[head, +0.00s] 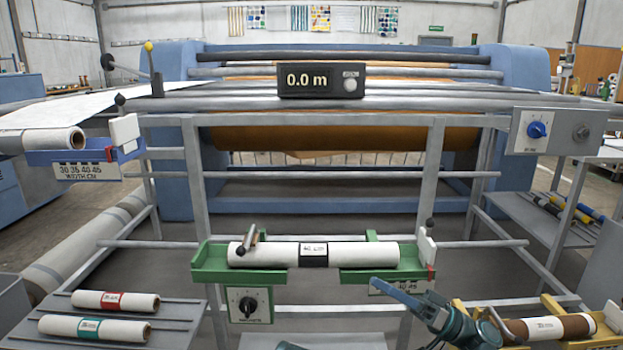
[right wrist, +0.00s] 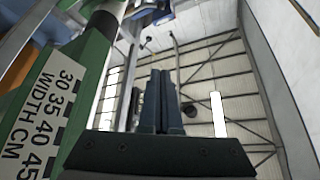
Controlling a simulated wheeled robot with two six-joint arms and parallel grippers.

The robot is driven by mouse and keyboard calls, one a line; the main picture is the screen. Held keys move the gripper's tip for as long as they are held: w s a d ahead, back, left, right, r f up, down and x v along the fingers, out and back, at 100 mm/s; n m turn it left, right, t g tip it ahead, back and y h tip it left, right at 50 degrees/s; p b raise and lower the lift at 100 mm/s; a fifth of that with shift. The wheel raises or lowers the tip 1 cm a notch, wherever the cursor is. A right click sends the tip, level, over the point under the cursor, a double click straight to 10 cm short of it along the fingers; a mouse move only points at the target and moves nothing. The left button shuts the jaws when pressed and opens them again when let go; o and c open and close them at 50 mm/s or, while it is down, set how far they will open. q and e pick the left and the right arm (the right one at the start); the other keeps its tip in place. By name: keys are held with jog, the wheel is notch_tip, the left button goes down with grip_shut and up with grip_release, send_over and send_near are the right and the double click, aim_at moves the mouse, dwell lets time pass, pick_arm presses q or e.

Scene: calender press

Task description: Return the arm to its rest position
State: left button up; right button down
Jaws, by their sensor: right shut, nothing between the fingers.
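My right gripper (head: 385,286) is at the lower right of the head view, in front of the right end of the green cradle (head: 211,263). Its blue fingers (right wrist: 161,98) are together in the right wrist view, with nothing between them. The fingers point up toward the ceiling in that view. A white roll (head: 270,254) with a black label band lies in the green cradle, apart from the fingers as far as I can tell. My left gripper does not show.
The cradle's width scale (right wrist: 40,115) is close on the left of the right wrist view. A yellow cradle (head: 465,306) with a brown-ended roll (head: 550,327) is right of my arm. A grey side table (head: 180,312) holds two white rolls. The calender frame (head: 430,175) stands behind.

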jog(key=s+a+f+m+g+h, duration=0.15)
jog(key=a+f+h, duration=0.3)
jog(key=f, duration=0.55)
jog(key=a+f+m+g+h, duration=0.3)
jog(key=f+h, duration=0.3)
jog(key=f, duration=0.4)
jog(key=s+d+f+m+g+h, duration=0.2)
jog(key=s+d+f+m+h, duration=0.1)
jog(key=d+f+h, duration=0.8)
jog(key=s+a+n+h, duration=0.2)
jog(key=s+a+n, duration=0.25)
jog(key=a, duration=0.65)
pick_arm(q)
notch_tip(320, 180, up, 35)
jog(key=p, duration=3.5)
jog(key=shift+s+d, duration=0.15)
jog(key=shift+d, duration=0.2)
pick_arm(e)
notch_tip(320, 180, up, 35)
jog(key=s, duration=0.1)
jog(key=shift+m, duration=0.4)
jog(key=shift+a+f+g, duration=0.1)
jog(key=shift+f+g, duration=0.05)
jog(key=shift+g, duration=0.1)
